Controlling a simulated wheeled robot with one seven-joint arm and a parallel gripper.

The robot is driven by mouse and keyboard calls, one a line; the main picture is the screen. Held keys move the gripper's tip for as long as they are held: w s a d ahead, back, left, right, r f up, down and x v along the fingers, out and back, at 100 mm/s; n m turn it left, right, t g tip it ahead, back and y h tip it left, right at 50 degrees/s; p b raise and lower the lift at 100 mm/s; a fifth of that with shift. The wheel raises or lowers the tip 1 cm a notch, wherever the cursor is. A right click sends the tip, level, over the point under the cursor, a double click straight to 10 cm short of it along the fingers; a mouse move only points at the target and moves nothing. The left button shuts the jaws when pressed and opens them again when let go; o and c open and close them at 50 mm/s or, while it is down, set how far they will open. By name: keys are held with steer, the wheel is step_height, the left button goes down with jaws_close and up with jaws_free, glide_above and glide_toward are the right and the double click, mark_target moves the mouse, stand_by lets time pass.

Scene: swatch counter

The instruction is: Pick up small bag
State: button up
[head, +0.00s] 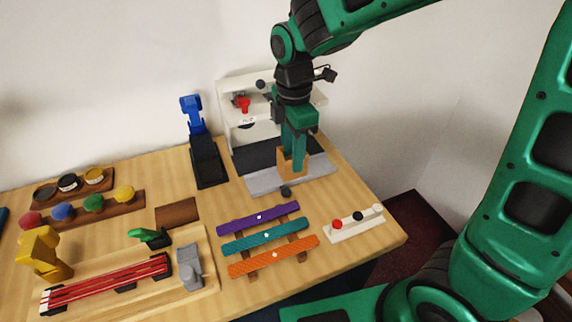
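A small tan block-like thing (283,165), which may be the small bag, stands on the grey plate (262,184) in front of the white upright panel. My gripper (293,160) points down right over it, with its green fingers reaching down at the tan thing and covering part of it. I cannot tell whether the fingers close on it or stand apart around it. No other thing in view looks like a bag.
The white panel (226,97) with a red part (243,104) stands close behind my gripper. A blue-topped black stand (208,162) is to the left. Purple, teal and orange bars (272,264) lie in front. A white button strip (343,233) sits near the table's right edge.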

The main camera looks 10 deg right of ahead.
steer(key=shift+r, duration=0.1)
steer(key=shift+c, duration=0.5)
steer(key=shift+r, duration=0.6)
steer(key=s+a+r, duration=0.7)
steer(key=a+r, duration=0.2)
steer(key=shift+s+r, duration=0.15)
steer(key=shift+r, duration=0.2)
steer(key=shift+a, duration=0.1)
